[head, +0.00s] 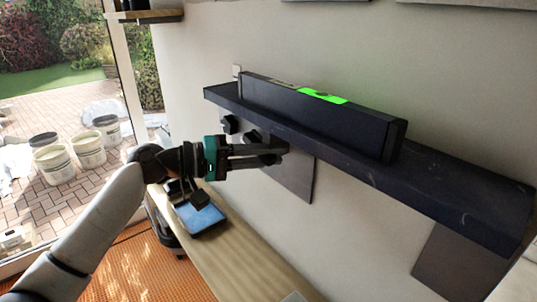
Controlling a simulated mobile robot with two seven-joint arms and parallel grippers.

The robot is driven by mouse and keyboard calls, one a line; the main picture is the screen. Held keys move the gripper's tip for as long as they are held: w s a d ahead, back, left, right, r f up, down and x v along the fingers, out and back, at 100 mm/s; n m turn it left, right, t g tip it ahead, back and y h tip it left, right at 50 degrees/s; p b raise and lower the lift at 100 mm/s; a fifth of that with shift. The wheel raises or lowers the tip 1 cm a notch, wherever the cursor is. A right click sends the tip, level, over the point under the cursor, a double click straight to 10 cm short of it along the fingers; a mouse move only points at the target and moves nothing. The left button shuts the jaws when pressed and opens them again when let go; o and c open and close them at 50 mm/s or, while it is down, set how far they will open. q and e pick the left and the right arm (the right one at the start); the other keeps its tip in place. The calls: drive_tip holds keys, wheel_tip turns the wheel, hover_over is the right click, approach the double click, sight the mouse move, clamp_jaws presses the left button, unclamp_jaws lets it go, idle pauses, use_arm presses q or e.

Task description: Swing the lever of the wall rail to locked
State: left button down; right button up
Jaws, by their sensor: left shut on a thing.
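The wall rail (455,196) is a long dark ledge running along the wall from upper left to lower right. A black spirit level (340,118) with a bright green window lies along its top. My left gripper (272,153) is just below the rail's front edge, toward its left part. Its fingers are shut on a small dark piece at the rail's underside, which looks like the lever (279,144). The fingers hide much of it, and I cannot tell its exact angle. My right gripper is not in view.
Small black blocks (229,124) sit under the rail's left end. Grey tiles (292,174) are on the wall below. A wooden bench (240,258) with a blue-topped item (199,217) stands beneath. Buckets (54,162) stand outside the glass door at left.

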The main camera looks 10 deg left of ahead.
use_arm(q)
drive_tip(key=shift+f, duration=0.1)
idle(0.3)
drive_tip(key=shift+w+f+m+y+b, duration=0.1)
drive_tip(key=shift+f+m+y+b, duration=0.2)
drive_tip(key=shift+m+b, duration=0.25)
drive_tip(key=c, duration=0.7)
unclamp_jaws()
drive_tip(key=shift+a, duration=0.1)
drive_tip(key=shift+a, duration=0.1)
drive_tip(key=shift+b+v, duration=2.05)
drive_tip(key=shift+v, duration=5.45)
